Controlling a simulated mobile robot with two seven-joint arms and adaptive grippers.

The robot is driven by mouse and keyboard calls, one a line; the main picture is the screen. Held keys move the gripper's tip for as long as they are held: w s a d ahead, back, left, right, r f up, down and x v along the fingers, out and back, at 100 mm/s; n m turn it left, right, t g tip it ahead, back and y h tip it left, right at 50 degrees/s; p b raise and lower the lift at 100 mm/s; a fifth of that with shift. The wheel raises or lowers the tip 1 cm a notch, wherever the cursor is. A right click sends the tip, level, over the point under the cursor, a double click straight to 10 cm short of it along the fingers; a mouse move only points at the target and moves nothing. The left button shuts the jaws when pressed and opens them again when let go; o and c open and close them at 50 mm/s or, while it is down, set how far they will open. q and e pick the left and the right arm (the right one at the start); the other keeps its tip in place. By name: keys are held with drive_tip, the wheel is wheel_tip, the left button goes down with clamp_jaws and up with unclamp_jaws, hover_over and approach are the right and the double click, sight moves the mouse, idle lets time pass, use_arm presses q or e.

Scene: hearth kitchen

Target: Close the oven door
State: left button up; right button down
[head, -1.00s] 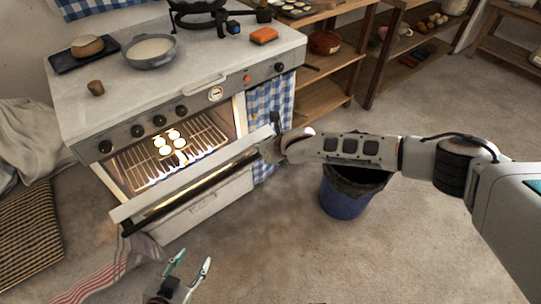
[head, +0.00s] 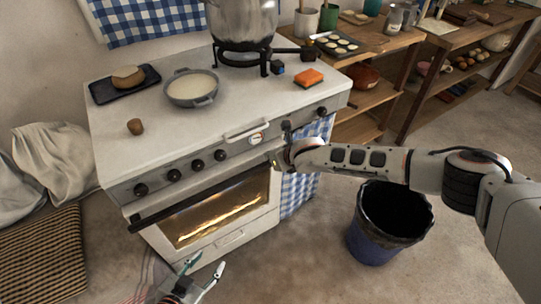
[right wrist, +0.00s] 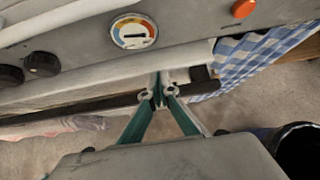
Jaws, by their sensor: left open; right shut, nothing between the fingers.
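The oven door (head: 218,212) is near the front of the white stove, upright or nearly so, with its glass window glowing. I cannot tell whether a thin gap is left at its top edge. Its dark handle bar (head: 190,200) runs along the top and also shows in the right wrist view (right wrist: 70,113). My right gripper (head: 277,159) is at the upper right end of the door. In the right wrist view its fingers (right wrist: 157,93) are shut and empty, at the handle bar. My left gripper (head: 207,264) is open and empty, low in front of the stove.
Knobs and a round gauge (head: 256,139) line the panel above the door. A checked towel (head: 301,187) hangs at its right. A blue bin (head: 388,222) stands on the floor below my right arm. A pan (head: 191,88) and a large pot (head: 241,22) stand on the stove.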

drive_tip(key=shift+w+a, duration=0.15)
idle(0.5)
drive_tip(key=v, duration=1.2)
drive_tip(key=s+a+m+y, duration=0.5)
drive_tip(key=s+a+m, duration=0.7)
drive_tip(key=s+d+f+m+t+h, duration=0.1)
drive_tip(key=s+d+f+m+h, duration=0.1)
drive_tip(key=s+d+f+m, duration=0.3)
drive_tip(key=s+d+f+m+t+h, duration=0.1)
drive_tip(key=s+d+f+m+h, duration=0.2)
drive_tip(key=d+f+m, duration=0.4)
drive_tip(key=s+d+f+m+t+h, duration=0.1)
drive_tip(key=s+d+f+m, duration=0.5)
drive_tip(key=d+m, duration=0.9)
drive_tip(key=d+h, duration=0.1)
drive_tip(key=d, duration=0.3)
drive_tip(key=shift+s+d+h, duration=0.3)
drive_tip(key=shift+s+h, duration=0.05)
drive_tip(key=shift+h, duration=0.05)
drive_tip(key=shift+f, duration=0.1)
